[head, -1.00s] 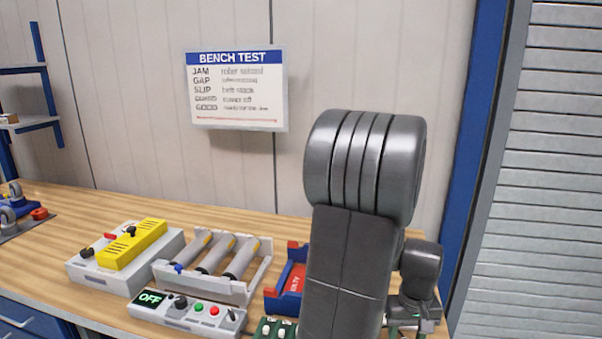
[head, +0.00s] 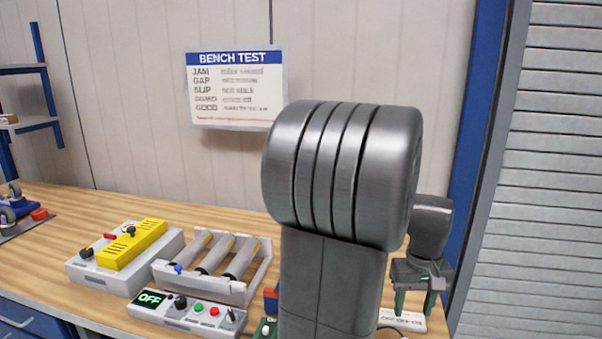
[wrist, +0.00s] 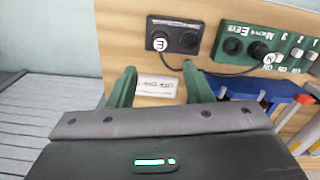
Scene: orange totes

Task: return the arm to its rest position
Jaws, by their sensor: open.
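My gripper (head: 415,302) hangs above the right end of the wooden bench in the head view, with its two green fingers apart and pointing down. In the wrist view my gripper (wrist: 160,88) shows its green fingers spread with nothing between them. A small white label card (wrist: 156,87) lies on the bench beyond the fingers. The card also shows in the head view (head: 402,321), behind the fingertips. My large grey arm link covers the middle right of the head view and hides part of the bench.
On the bench stand a grey box with a yellow cover (head: 132,245), a roller unit (head: 215,265) and a control box (head: 185,312) reading OFF. A green meter box (wrist: 265,45), a black socket box (wrist: 174,36) and a blue tray (wrist: 250,88) are near my gripper. A shutter (head: 555,180) stands right.

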